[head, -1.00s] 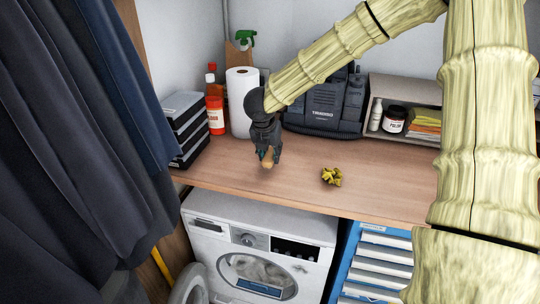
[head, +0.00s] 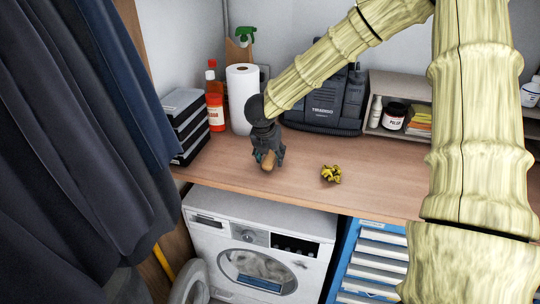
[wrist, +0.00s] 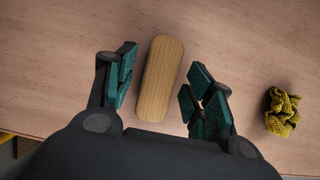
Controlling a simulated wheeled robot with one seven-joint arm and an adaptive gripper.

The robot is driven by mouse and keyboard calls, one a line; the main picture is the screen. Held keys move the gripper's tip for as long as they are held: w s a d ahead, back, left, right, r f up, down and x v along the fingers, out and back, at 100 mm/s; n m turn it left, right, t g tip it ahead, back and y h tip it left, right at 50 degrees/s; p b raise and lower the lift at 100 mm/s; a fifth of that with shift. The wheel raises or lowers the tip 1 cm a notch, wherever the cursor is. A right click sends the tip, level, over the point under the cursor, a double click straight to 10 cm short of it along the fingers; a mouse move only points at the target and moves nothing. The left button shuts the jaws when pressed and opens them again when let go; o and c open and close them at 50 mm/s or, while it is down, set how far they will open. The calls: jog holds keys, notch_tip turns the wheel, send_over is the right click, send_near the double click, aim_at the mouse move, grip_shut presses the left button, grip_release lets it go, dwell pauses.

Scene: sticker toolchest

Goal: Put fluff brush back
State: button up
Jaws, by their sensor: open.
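The fluff brush shows as a light wooden, rounded block (wrist: 160,80) on the wooden worktop in the wrist view. My gripper (wrist: 162,90) is open, with one dark green-padded finger on each side of the block. Gaps show between the block and both fingers, so they look apart from it.
A crumpled yellow cloth (head: 331,174) lies right of my gripper, also in the wrist view (wrist: 283,112). Behind stand a paper roll (head: 242,100), an orange bottle (head: 215,112), black cases (head: 187,125) and a dark toolbox (head: 325,105). A washing machine (head: 258,245) and blue drawer chest (head: 375,265) are below.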

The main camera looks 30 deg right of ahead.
jog(key=b+v, duration=0.2)
jog(key=v, duration=1)
jog(key=shift+b, duration=0.35)
